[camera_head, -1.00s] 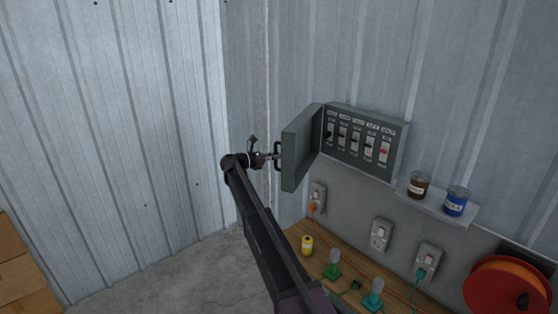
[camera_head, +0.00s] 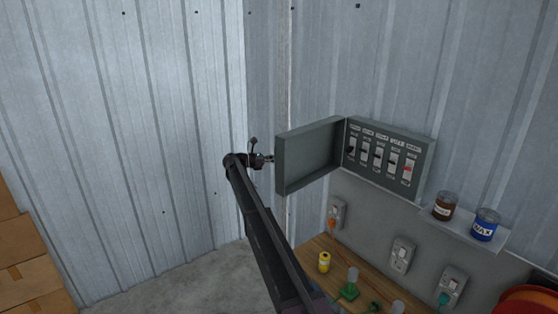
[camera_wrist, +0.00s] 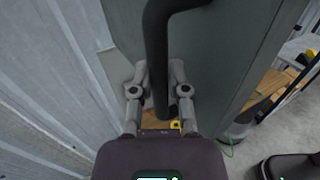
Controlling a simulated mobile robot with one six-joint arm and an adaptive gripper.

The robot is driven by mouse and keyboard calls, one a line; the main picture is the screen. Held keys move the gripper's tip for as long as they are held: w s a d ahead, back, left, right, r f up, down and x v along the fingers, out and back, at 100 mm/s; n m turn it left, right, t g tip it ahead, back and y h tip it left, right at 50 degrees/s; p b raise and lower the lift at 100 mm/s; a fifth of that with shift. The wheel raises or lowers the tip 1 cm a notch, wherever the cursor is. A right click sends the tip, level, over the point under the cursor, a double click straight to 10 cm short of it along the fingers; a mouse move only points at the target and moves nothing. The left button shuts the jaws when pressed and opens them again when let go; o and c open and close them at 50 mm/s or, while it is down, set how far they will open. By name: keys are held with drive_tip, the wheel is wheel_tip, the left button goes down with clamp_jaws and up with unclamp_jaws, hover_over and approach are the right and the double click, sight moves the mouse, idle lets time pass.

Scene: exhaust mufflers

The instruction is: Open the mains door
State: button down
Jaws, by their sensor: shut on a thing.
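The mains door (camera_head: 309,154) is a grey-green metal panel hinged on the left side of the mains box (camera_head: 390,157). It stands wide open, swung out to the left, and the row of switches inside the box shows. My gripper (camera_head: 268,160) is at the door's free left edge. In the wrist view my gripper (camera_wrist: 160,100) is shut on the dark bar handle (camera_wrist: 157,60) of the door, with a finger on each side of it.
Cardboard boxes (camera_head: 22,260) stand at the far left.

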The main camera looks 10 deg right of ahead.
drive_tip(key=c, duration=0.6)
unclamp_jaws()
drive_tip(key=shift+d, duration=0.1)
drive_tip(key=a, duration=1.2)
drive_tip(key=shift+s, duration=0.3)
